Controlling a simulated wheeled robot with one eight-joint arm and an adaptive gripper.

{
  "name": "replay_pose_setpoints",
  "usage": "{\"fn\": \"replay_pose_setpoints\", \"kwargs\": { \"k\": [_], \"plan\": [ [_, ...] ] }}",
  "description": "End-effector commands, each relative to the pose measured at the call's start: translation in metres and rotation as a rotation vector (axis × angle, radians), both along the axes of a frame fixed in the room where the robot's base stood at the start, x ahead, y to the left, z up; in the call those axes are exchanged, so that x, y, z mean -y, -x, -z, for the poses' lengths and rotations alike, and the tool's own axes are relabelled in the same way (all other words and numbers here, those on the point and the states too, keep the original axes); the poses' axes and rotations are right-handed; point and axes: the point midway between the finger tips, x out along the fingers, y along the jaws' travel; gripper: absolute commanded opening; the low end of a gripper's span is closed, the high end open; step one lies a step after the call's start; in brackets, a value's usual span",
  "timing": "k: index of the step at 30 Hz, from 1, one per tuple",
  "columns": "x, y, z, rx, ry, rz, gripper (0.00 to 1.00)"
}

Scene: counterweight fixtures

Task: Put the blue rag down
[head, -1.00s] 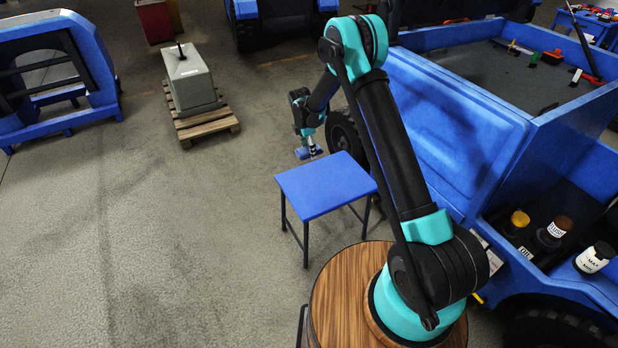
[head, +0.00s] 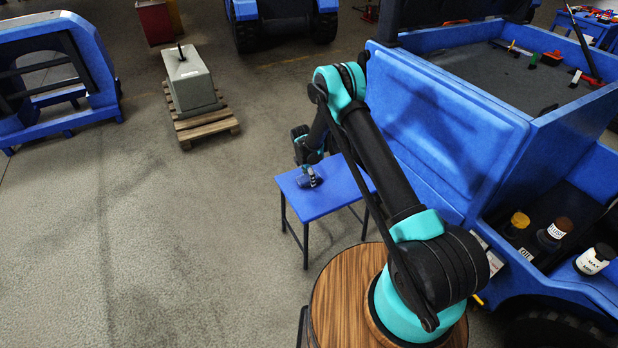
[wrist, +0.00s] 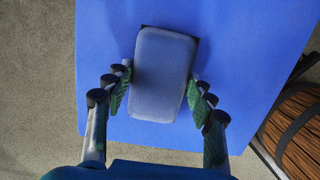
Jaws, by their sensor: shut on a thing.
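The blue rag (wrist: 162,75), a grey-blue folded pad, lies between the two fingers of my gripper (wrist: 159,91) in the wrist view. The fingers are shut on its sides. In the head view my gripper (head: 309,178) is low over the left back part of a small blue table (head: 335,196), with the rag small and partly hidden there. The blue table top also fills much of the wrist view (wrist: 100,55). A thin dark shadow shows at the rag's far edge. I cannot tell whether the rag touches the table top.
A blue truck body (head: 450,110) stands close on the right. A grey counterweight (head: 190,80) sits on a wooden pallet (head: 207,126) at the back left. A blue cab frame (head: 60,75) is at far left. The floor left of the table is clear.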

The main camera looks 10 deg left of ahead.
Motion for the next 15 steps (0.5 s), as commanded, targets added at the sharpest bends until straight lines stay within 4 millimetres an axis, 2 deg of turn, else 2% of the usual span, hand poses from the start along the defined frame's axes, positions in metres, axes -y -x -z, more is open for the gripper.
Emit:
{"fn": "replay_pose_setpoints", "kwargs": {
  "k": [10, 11, 15],
  "plan": [
    [-0.0001, 0.0001, 0.0035, 0.000, 0.000, 0.000, 0.09],
    [-0.0001, -0.0001, 0.0033, 0.000, 0.000, 0.000, 0.57],
    [0.0000, 0.0000, 0.0030, 0.000, 0.000, 0.000, 0.75]
  ]
}}
